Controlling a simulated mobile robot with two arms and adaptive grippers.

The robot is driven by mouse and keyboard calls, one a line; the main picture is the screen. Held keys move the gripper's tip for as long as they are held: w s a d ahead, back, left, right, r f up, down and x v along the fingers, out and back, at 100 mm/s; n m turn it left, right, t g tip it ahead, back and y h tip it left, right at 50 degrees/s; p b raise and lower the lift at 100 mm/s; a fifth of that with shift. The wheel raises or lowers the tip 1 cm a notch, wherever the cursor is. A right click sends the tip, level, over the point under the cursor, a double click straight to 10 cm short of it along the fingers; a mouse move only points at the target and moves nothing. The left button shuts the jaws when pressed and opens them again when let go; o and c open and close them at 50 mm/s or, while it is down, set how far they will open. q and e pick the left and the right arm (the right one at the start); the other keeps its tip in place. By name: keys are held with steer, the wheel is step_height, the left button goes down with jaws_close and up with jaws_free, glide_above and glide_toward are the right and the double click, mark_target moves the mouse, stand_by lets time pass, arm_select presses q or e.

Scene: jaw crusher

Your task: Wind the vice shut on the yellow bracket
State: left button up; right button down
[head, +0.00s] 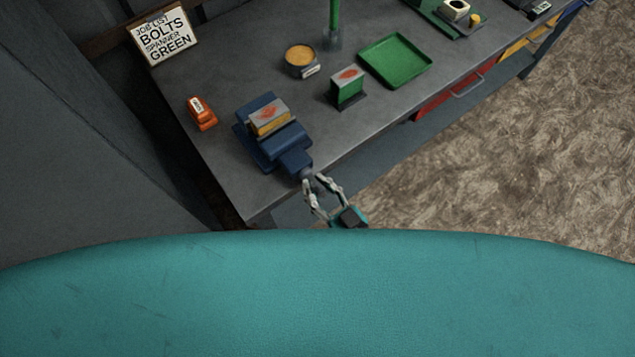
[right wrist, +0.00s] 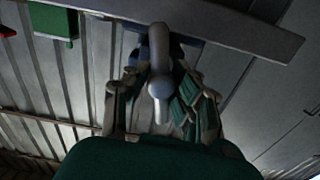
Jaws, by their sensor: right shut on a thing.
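The blue vice (head: 291,160) stands at the near left corner of the bench. The yellow bracket (head: 266,125), with a grey top bearing a red mark, sits upright between its jaws; I cannot tell whether both jaws touch it. My right gripper (head: 313,183) is at the vice's front end, over the bench edge, shut on the vice handle. In the right wrist view the grey round-ended handle (right wrist: 160,88) lies between the fingers of the right gripper (right wrist: 160,104). My left gripper is not in view.
An orange tagged block (head: 201,116) stands left of the vice. A green bracket (head: 347,92), a round tin (head: 299,64) and a green tray (head: 395,82) stand to its right. A sign (head: 165,36) is at the back. Open floor (head: 480,170) lies before the bench.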

steer(key=m, duration=0.3)
steer(key=shift+s+f, duration=0.1)
steer(key=shift+f, duration=0.05)
steer(key=shift+m, duration=1.3)
steer(key=c, duration=1)
jaws_free()
steer(key=v, duration=1.2)
steer(key=shift+r, duration=0.2)
steer(key=shift+f, duration=0.1)
